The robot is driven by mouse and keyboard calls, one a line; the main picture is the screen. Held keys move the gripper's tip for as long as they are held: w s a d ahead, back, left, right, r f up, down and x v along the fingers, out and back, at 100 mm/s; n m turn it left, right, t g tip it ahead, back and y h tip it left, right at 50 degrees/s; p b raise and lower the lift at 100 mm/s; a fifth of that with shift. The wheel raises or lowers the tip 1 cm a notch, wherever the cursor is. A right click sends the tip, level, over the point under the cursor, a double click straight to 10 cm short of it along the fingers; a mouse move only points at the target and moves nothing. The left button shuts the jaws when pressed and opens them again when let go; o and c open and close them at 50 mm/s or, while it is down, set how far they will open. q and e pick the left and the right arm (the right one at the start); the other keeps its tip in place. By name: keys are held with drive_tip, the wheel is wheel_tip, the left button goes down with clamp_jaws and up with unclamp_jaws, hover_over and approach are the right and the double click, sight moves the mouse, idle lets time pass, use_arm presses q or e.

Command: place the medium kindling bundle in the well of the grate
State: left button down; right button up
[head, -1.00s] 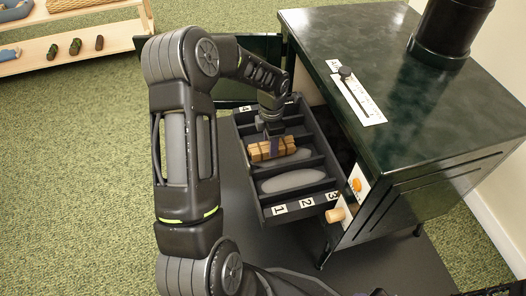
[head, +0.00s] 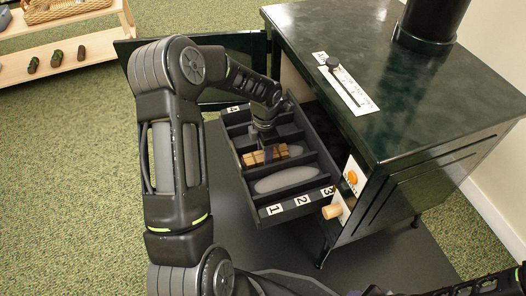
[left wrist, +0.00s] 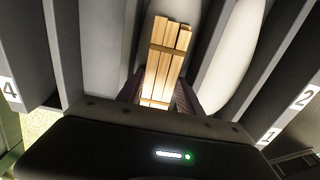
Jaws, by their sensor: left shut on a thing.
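My left gripper (head: 264,142) is shut on the kindling bundle (head: 270,154), a block of tan sticks with a dark band. The bundle also shows between the fingers in the left wrist view (left wrist: 165,62). My right gripper is not in view.
A low wooden shelf (head: 85,48) holds several items at the upper left.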

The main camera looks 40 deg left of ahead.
use_arm(q)
drive_tip(key=c, duration=1.1)
unclamp_jaws()
drive_tip(key=shift+a, duration=0.15)
drive_tip(key=shift+c, duration=0.2)
drive_tip(key=shift+o, duration=0.4)
drive_tip(key=shift+w+a, duration=0.1)
drive_tip(key=shift+a, duration=0.05)
drive_tip(key=shift+s, duration=0.35)
drive_tip(key=shift+r, duration=0.15)
wheel_tip(320, 180, up, 12)
drive_tip(key=p, duration=0.4)
drive_tip(key=shift+p, duration=0.35)
drive_tip(key=shift+w, duration=0.1)
